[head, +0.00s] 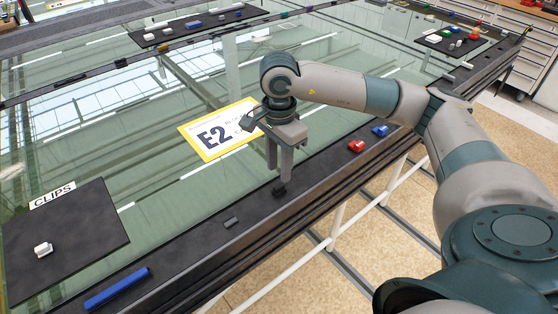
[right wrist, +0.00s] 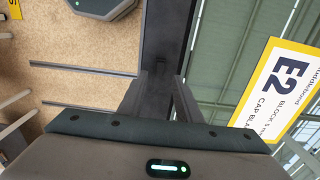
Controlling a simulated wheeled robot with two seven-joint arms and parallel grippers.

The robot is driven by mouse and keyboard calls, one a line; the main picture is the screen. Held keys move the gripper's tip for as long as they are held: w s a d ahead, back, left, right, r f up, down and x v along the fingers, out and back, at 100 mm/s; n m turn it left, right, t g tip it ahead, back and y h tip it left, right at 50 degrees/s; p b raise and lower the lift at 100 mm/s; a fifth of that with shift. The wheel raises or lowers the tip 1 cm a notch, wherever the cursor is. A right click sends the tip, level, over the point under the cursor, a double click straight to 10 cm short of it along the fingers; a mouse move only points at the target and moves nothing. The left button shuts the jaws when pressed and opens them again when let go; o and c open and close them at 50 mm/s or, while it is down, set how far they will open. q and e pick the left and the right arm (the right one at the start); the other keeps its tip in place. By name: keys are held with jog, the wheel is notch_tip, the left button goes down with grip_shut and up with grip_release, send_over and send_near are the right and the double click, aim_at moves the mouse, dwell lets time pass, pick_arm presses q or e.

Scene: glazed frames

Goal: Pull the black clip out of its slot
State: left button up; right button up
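The black clip (head: 279,190) is a small dark block on the dark frame rail along the near edge of the glass. My right gripper (head: 280,176) points straight down over it, with its fingertips right at the clip. In the right wrist view the two fingers (right wrist: 160,82) reach over the dark rail, and the clip is hard to pick out between them. I cannot tell whether the fingers are pressed on it. The slot under the clip is hidden. My left gripper is not in view.
A red clip (head: 356,146) and a blue clip (head: 380,130) sit farther right on the rail. A small dark grey block (head: 231,222) and a blue bar (head: 117,288) lie to the left. The E2 card (head: 215,137) and a black CLIPS mat (head: 80,222) with a white clip (head: 42,249) rest on the glass.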

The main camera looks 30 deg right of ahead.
aim_at(279, 184)
notch_tip(279, 184, down, 3)
jog(key=shift+f+b, duration=0.15)
jog(key=shift+b, duration=0.55)
jog(key=shift+f+b, duration=0.75)
jog(key=shift+b, duration=0.3)
jog(key=shift+f, duration=0.15)
jog(key=shift+f+b, duration=0.25)
jog(key=shift+b, duration=0.35)
grip_shut()
jog(key=shift+w+r, duration=0.15)
jog(key=shift+r, duration=0.15)
jog(key=shift+r, duration=0.25)
